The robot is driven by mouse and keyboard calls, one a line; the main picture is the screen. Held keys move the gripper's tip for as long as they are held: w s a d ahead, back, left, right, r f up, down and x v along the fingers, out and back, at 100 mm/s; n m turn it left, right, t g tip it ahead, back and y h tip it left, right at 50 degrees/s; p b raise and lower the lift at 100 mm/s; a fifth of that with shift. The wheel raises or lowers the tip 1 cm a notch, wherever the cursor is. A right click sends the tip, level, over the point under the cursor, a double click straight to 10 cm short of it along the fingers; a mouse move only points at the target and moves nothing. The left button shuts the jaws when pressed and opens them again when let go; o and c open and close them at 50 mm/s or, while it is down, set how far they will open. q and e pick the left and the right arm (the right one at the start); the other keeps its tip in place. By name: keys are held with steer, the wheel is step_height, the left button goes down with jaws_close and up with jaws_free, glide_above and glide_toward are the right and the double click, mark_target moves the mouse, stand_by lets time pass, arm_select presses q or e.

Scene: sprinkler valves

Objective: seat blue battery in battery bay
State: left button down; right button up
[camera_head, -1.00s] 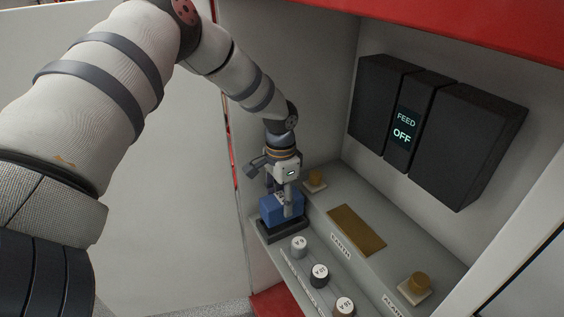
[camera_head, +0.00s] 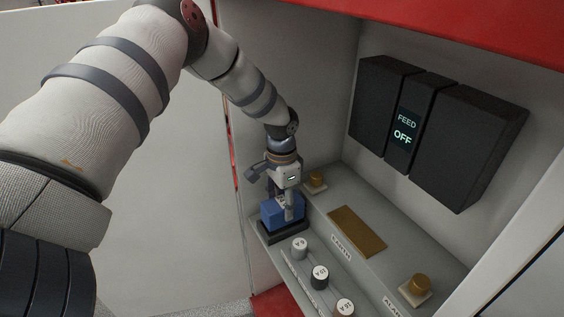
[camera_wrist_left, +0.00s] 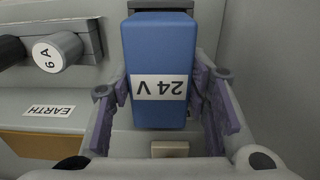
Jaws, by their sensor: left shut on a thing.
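The blue battery (camera_head: 278,213) is a box that stands upright at the left end of the shelf. In the left wrist view the battery (camera_wrist_left: 160,55) shows a white label reading 24 V. My left gripper (camera_head: 284,203) is shut on the battery from above, with a purple finger on each side of it. The black battery bay (camera_head: 285,234) is directly under the battery. Its dark edge (camera_wrist_left: 205,8) also shows behind the battery in the left wrist view. I cannot tell how deep the battery sits in the bay. My right gripper is not in view.
Several round fuses, such as one marked 6 A (camera_wrist_left: 57,51), line the front of the shelf. A brass EARTH plate (camera_head: 357,231) and brass knobs (camera_head: 420,284) sit behind them. A black panel reading FEED OFF (camera_head: 403,128) hangs on the back wall.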

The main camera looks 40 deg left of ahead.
arm_select(q)
steer(key=shift+f+b, duration=0.55)
steer(key=shift+f, duration=1)
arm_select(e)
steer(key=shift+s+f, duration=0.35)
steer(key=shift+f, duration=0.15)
arm_select(q)
steer(key=c, duration=0.8)
jaws_free()
step_height(320, 180, up, 8)
steer(key=p, duration=0.4)
steer(key=shift+a+f, duration=0.1)
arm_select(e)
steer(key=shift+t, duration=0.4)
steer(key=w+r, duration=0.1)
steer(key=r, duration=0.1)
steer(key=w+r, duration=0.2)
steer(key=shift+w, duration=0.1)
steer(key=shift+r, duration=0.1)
